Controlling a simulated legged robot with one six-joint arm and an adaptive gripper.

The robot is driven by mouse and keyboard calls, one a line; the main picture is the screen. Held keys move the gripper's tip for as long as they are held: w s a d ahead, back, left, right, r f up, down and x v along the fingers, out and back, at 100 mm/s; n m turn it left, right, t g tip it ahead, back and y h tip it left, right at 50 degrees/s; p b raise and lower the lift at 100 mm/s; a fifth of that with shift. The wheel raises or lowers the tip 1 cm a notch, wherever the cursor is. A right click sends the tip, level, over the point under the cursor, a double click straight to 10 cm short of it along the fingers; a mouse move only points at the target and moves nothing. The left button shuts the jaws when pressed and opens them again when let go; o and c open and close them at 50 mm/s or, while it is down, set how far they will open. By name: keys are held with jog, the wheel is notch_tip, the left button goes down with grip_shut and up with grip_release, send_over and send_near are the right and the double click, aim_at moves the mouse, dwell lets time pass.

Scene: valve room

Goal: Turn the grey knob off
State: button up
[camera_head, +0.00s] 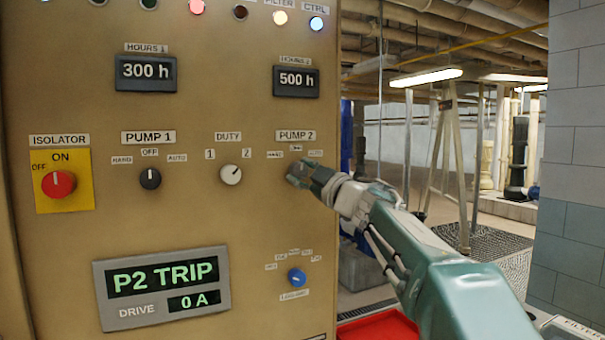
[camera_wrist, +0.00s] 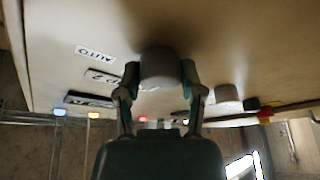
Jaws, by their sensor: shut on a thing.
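The grey knob (camera_wrist: 160,66) under the PUMP 2 label (camera_head: 296,135) sits between the two fingers of my gripper (camera_wrist: 160,76) in the wrist view. The fingers touch its sides and are shut on it. In the head view my gripper (camera_head: 301,176) reaches in from the right and hides this knob, so its pointer cannot be seen. Small position labels show just above my gripper, including HAND at the left. In the wrist view an AUTO label (camera_wrist: 95,53) lies left of the knob.
The PUMP 1 knob (camera_head: 150,178) is dark, and the DUTY knob (camera_head: 231,174) is pale. A red isolator knob (camera_head: 58,184) is at the left. A blue knob (camera_head: 297,277) lies below my gripper. The display (camera_head: 161,288) reads P2 TRIP. Open room lies right of the panel.

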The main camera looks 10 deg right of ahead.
dwell(0.3)
jog(key=o, duration=1.2)
jog(key=shift+a, duration=0.15)
jog(key=shift+c, duration=0.2)
jog(key=v, duration=1.2)
jog(key=shift+w, duration=0.1)
